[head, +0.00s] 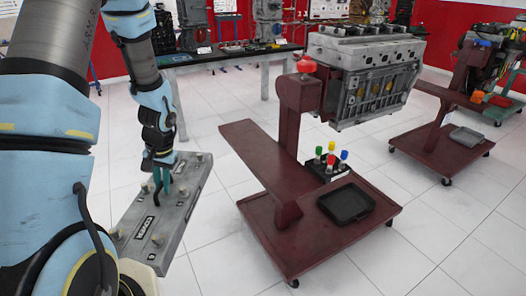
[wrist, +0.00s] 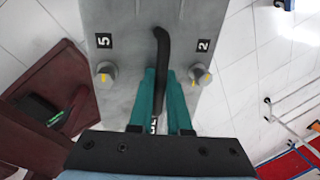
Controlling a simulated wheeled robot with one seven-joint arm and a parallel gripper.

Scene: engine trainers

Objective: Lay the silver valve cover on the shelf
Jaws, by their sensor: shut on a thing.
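The silver valve cover (head: 183,205) is a long grey slab with several knobs and dark labels on top. My gripper (head: 161,184) is shut on its black handle, and the cover hangs to the left of the maroon engine stand. In the wrist view the teal fingers of my gripper (wrist: 162,80) close around the black handle on the valve cover (wrist: 125,20), with a knob on each side. The maroon shelf (head: 252,153) juts from the stand's post, to the right of the cover and apart from it. Its top is bare.
An engine block (head: 365,75) is mounted on the stand. The stand's base (head: 285,245) holds a black tray (head: 346,203) and a rack of coloured-capped items (head: 330,165). A second engine stand (head: 440,150) is at right. White tiled floor is open in front.

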